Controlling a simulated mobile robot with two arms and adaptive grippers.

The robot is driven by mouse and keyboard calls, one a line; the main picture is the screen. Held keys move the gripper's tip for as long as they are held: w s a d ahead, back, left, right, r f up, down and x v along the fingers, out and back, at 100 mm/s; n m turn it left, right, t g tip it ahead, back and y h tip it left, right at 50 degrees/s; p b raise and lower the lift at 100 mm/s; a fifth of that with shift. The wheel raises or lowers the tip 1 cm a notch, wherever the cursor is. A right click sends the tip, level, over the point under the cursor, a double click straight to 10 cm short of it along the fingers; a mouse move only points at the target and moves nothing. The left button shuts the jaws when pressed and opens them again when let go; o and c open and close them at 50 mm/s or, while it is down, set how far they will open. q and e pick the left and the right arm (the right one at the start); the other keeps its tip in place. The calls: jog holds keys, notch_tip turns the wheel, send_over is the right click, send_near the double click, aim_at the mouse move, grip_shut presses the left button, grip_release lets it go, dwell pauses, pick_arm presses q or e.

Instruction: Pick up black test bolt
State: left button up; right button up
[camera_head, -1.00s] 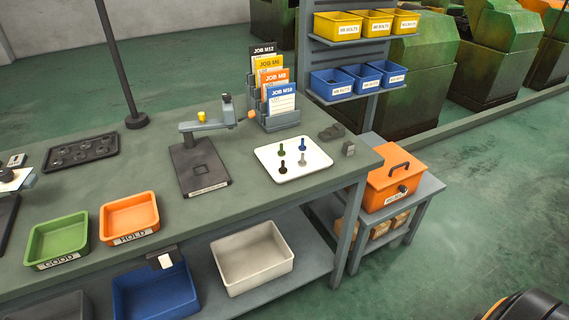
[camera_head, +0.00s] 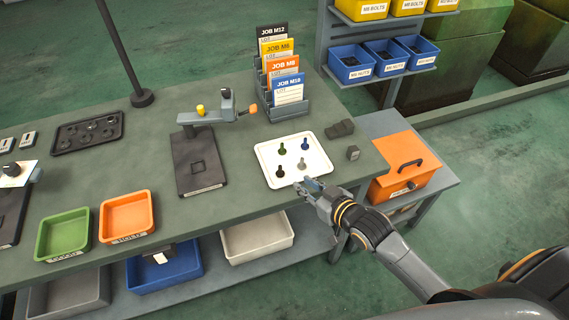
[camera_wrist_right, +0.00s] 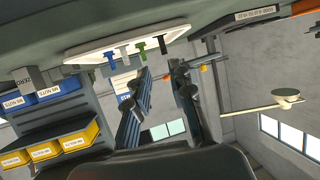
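The black test bolt (camera_head: 280,171) stands upright on the white tray (camera_head: 262,153), at its near left. A grey bolt (camera_head: 301,163) stands to its right, with a green bolt (camera_head: 282,147) and a blue bolt (camera_head: 305,145) behind. My right gripper (camera_head: 305,186) is at the tray's near right edge, right of the black bolt and apart from it. In the right wrist view the scene is upside down; the gripper (camera_wrist_right: 161,68) is open and empty, with the black bolt (camera_wrist_right: 162,45) beyond its fingertips. My left gripper is not in view.
A black fixture with an arm (camera_head: 201,160) stands left of the tray. A job card rack (camera_head: 288,108) stands behind it. A small grey block (camera_head: 353,153) lies to the right. Orange (camera_head: 127,216) and green (camera_head: 63,234) bins sit at the table's front left.

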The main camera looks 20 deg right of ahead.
aim_at(281, 170)
jog(key=x, duration=0.6)
jog(key=shift+w+a+f+p, duration=0.1)
jog(key=shift+w+a+p, duration=0.1)
jog(key=shift+p, duration=0.15)
jog(key=shift+w+f, duration=0.2)
jog(key=shift+w, duration=0.05)
jog(key=shift+w+a+p, duration=0.25)
jog(key=shift+w+p, duration=0.05)
jog(key=shift+w, duration=0.15)
jog(key=p+x, duration=0.1)
jog(key=x, duration=0.2)
jog(key=shift+w+a, duration=0.1)
jog(key=shift+w, duration=0.05)
jog(key=shift+w+a+f, duration=0.1)
jog(key=shift+w+f, duration=0.15)
jog(key=shift+w, duration=0.2)
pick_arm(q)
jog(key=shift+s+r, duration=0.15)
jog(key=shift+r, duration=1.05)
pick_arm(e)
grip_shut()
